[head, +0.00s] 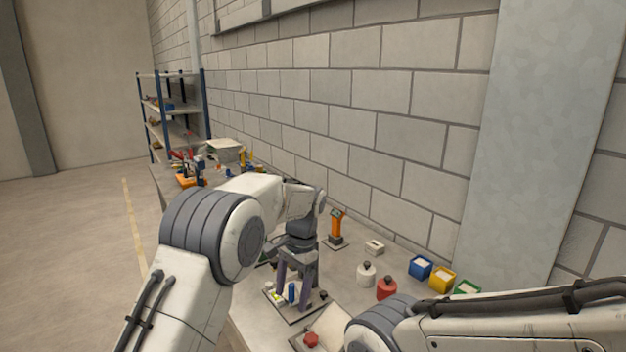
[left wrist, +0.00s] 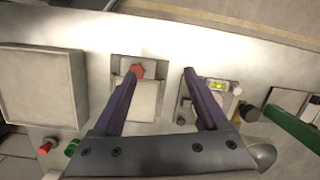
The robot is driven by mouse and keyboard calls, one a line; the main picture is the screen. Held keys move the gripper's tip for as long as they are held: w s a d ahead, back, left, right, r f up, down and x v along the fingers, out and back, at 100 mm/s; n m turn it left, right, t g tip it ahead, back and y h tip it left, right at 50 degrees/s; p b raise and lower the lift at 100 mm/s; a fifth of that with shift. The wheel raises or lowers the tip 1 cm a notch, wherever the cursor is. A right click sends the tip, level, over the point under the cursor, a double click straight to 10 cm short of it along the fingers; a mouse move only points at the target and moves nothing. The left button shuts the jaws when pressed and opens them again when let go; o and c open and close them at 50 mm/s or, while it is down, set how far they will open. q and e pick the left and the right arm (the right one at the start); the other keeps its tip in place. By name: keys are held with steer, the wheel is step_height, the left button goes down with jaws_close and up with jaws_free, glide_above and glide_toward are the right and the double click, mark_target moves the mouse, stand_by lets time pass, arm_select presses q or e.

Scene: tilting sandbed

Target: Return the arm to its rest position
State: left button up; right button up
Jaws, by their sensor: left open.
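My left arm reaches in from the left in the head view. Its gripper (head: 292,296) points down over the bench, fingers apart, with a dark plate bearing a blue upright part (head: 291,291) and a yellow-green piece behind or between them; contact cannot be told. A red knob (left wrist: 136,70) with a pale block lies by the left finger, and a plate with a yellow-green vial (left wrist: 217,86) by the right finger. My right arm enters at lower right; its gripper is out of frame.
The bench (head: 240,315) runs along a block wall. An orange device (head: 336,226), a white pot (head: 366,275), a red pot (head: 387,288), and blue (head: 420,267) and yellow (head: 442,279) bins stand on it. A shelf rack (head: 175,110) is at the back; the floor at left is clear.

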arm_select(q)
steer(key=s+a+f+n+t+h, duration=0.15)
steer(key=s+a+n, duration=0.25)
steer(key=s+a, duration=0.45)
steer(key=s+a+f+n+t, duration=0.15)
steer(key=s+a+n, duration=0.3)
steer(key=s, duration=0.65)
steer(key=s+d+r+m+g, duration=0.1)
steer(key=s+d+r+m, duration=0.2)
steer(key=s+d, duration=0.3)
steer(key=s+d+r+m+h, duration=0.1)
steer(key=s+d+r+m, duration=0.2)
steer(key=s+d, duration=0.4)
steer(key=shift+s+r+m+g, duration=0.25)
steer(key=shift+s+m+g, duration=0.15)
steer(key=shift+s+m, duration=0.4)
steer(key=shift+w, duration=0.1)
